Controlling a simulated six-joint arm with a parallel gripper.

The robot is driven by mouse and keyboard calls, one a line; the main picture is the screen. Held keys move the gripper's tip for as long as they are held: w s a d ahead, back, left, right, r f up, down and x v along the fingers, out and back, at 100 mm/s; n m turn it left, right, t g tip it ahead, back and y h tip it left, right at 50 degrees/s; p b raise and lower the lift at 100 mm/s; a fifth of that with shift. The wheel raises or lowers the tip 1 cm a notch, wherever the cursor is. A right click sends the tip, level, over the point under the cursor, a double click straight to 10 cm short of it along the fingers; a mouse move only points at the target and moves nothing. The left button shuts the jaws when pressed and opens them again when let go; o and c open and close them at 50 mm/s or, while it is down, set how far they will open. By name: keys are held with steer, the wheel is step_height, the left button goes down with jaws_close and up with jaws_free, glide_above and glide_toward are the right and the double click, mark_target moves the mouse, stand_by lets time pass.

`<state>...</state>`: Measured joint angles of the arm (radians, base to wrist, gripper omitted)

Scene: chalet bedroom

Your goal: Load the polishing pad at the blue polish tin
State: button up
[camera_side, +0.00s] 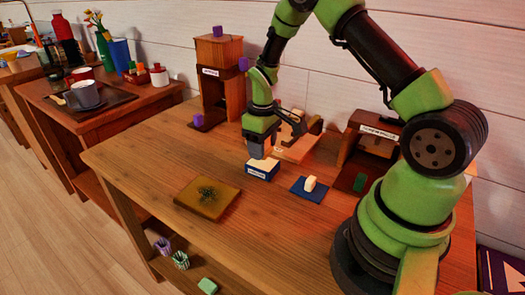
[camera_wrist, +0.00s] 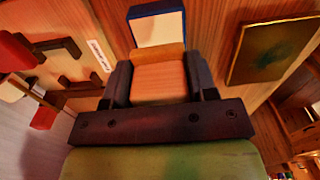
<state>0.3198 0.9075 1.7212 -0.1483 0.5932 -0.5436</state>
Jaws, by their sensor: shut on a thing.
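My gripper (camera_side: 258,146) points down just above the blue polish tin (camera_side: 261,174), which has a pale top and a white label on its front. In the wrist view the fingers (camera_wrist: 158,74) are shut on an orange-tan block, the polishing pad (camera_wrist: 160,87). The tin's blue rim and pale top (camera_wrist: 158,28) show just beyond the pad's far edge. I cannot tell whether the pad touches the tin. In the side view the pad is mostly hidden by the fingers.
A tan board with a dark smudge (camera_side: 189,196) lies front left; it also shows in the wrist view (camera_wrist: 240,68). A blue mat (camera_side: 299,192) carrying a cream block (camera_side: 310,183) lies right of the tin. Wooden stands (camera_side: 217,60) (camera_side: 350,150) rise behind. The table's front is clear.

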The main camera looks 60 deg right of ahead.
steer(key=shift+r, duration=2.15)
steer(key=s+a+r, duration=0.5)
steer(key=a+r, duration=0.3)
steer(key=a, duration=0.2)
steer(key=shift+m, duration=0.3)
steer(key=w+d+f, duration=0.1)
steer(key=d+f, duration=0.1)
steer(key=d, duration=0.1)
steer(key=w+d+f, duration=0.2)
steer(key=d+f, duration=0.1)
steer(key=w+d+f, duration=0.2)
steer(key=d+f, duration=0.1)
steer(key=d, duration=0.1)
steer(key=shift+f, duration=3)
steer(key=shift+f, duration=0.65)
steer(key=shift+r, duration=0.15)
steer(key=shift+r, duration=3.45)
